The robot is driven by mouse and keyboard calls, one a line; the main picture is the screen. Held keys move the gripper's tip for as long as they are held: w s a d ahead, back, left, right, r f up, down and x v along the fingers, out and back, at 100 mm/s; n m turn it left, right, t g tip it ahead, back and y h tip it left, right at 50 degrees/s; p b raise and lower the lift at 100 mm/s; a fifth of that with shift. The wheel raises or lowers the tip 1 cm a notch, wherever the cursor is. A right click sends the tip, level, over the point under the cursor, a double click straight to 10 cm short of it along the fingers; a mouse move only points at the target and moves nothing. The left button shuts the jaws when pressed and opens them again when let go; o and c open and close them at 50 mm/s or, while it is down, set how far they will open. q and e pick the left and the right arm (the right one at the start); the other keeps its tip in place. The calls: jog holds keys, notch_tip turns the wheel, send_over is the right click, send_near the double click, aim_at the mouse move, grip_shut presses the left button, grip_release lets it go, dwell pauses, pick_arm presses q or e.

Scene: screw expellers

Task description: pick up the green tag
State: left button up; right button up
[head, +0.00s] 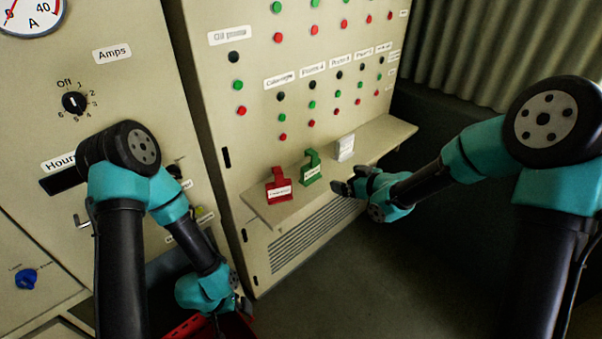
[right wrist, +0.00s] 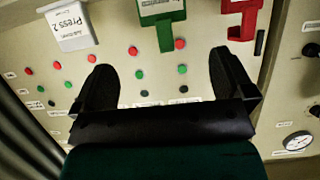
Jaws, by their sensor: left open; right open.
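The green tag (head: 312,168) stands on a narrow shelf (head: 287,211) on the front of the cabinet, between a red tag (head: 278,186) and a white tag (head: 346,147). The green tag also shows in the right wrist view (right wrist: 158,14), upside down at the top edge and partly cut off. My right gripper (head: 345,188) is open and empty, just right of and a little below the green tag; its two fingers (right wrist: 163,75) point toward the tags in the wrist view. My left gripper (head: 240,306) is open, low at the front, away from the shelf.
The cabinet wall with rows of buttons (head: 312,104) rises behind the shelf. A red container (head: 190,327) is below my left gripper. A vent grille (head: 310,236) is under the shelf. Open floor lies in front of the cabinet.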

aim_at(312, 172)
jog(key=x, duration=1.2)
jog(key=shift+f, duration=0.15)
jog(key=shift+f+x, duration=0.1)
jog(key=shift+x, duration=1.25)
jog(key=shift+f+x, duration=0.15)
jog(key=shift+x, duration=1.15)
jog(key=shift+s, duration=0.1)
jog(key=c, duration=0.7)
jog(key=shift+o, duration=0.2)
